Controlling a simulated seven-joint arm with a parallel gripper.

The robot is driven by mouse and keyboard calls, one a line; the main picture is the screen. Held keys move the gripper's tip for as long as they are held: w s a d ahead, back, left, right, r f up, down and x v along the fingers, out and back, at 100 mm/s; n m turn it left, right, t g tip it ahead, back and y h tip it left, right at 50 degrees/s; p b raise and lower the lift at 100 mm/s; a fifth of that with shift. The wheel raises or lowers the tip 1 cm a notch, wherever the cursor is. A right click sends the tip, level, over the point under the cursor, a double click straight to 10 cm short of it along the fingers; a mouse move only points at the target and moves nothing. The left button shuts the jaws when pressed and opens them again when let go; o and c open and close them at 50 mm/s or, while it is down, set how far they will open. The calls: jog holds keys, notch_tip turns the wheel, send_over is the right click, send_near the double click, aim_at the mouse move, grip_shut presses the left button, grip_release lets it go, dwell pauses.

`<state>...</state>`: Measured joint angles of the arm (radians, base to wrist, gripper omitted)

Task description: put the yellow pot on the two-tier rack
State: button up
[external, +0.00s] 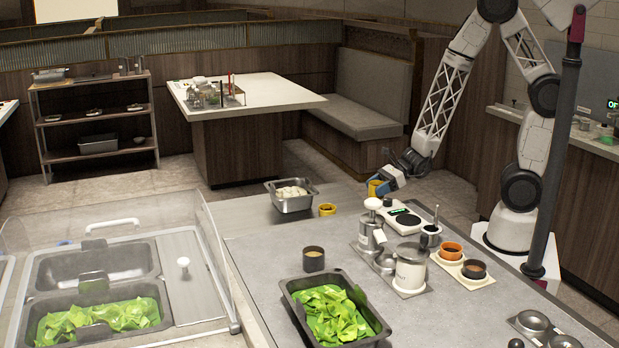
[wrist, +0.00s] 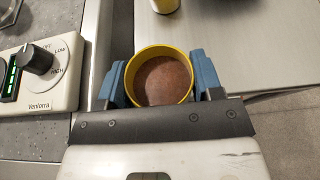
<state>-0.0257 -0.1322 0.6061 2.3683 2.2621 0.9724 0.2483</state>
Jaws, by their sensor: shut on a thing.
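My gripper (external: 385,185) is shut on a yellow pot (external: 375,188), above the far edge of the counter. In the wrist view the yellow pot (wrist: 163,76) sits upright between the two blue fingers (wrist: 163,82), with brown sauce inside. A second yellow pot (external: 327,210) stands on the metal surface beside a steel pan; a yellow-and-white piece (wrist: 165,4) shows at the top of the wrist view. I cannot clearly pick out a two-tier rack; a dark shelf unit (external: 95,118) with several levels stands far back left.
A steel pan (external: 291,196) of white pieces, a white hot plate with a knob (external: 405,220), lidded steel jars (external: 410,268), an orange pot (external: 451,250), a dark pot (external: 314,259) and a tray of lettuce (external: 335,312) crowd the counter. A clear guard (external: 215,250) stands left.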

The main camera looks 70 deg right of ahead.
send_over(348, 207)
jog(key=shift+a+f, duration=0.1)
jog(key=shift+f, duration=0.35)
jog(key=shift+f, duration=1.75)
jog(key=shift+f, duration=0.1)
jog(key=o, duration=1.1)
jog(key=shift+c, duration=0.2)
jog(key=v, duration=1.2)
